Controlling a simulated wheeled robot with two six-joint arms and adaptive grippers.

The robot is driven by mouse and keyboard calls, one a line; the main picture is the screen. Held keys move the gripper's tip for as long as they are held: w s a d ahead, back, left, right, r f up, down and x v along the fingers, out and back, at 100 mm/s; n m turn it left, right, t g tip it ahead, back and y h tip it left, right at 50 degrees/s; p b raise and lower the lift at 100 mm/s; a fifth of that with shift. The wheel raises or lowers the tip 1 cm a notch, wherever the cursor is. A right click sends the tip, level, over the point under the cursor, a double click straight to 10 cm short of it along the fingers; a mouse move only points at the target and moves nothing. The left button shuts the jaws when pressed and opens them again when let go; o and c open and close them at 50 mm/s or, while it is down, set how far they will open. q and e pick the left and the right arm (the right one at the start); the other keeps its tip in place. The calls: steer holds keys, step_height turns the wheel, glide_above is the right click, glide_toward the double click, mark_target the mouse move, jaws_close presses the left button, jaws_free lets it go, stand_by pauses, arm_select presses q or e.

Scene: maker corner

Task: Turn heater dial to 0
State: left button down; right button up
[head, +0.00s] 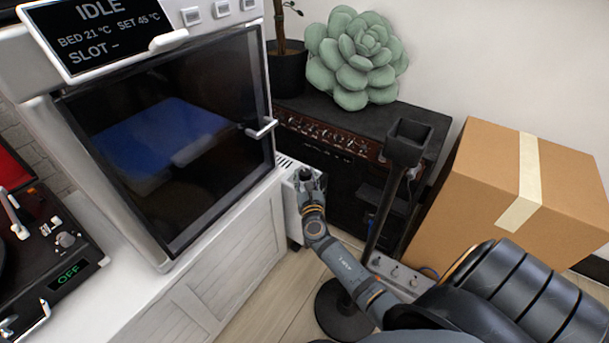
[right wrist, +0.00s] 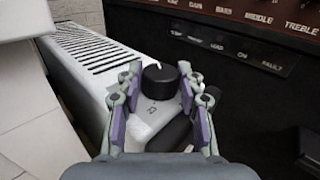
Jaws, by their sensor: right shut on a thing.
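The heater (head: 293,210) is a white unit with a slotted top, standing between the white cabinet and the black amplifier. It also shows in the right wrist view (right wrist: 88,55). Its dial (right wrist: 160,80) is a round black knob with a small white mark near its far edge. My right gripper (head: 310,181) is over the heater's near end. In the right wrist view its fingers (right wrist: 158,88) are shut on the dial, one on each side. Printing on the panel by the dial is too small to read surely. My left gripper is out of view.
A printer (head: 155,235) with a dark glass door and handle stands on the white cabinet (head: 235,255), left of my right arm. The amplifier (head: 335,170) is behind the heater. A black stand (head: 385,205), power strip (head: 395,272) and cardboard box (head: 490,190) are on the right.

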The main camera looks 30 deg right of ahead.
steer(key=o, duration=1.2)
steer(key=shift+c, duration=0.2)
steer(key=v, duration=1.2)
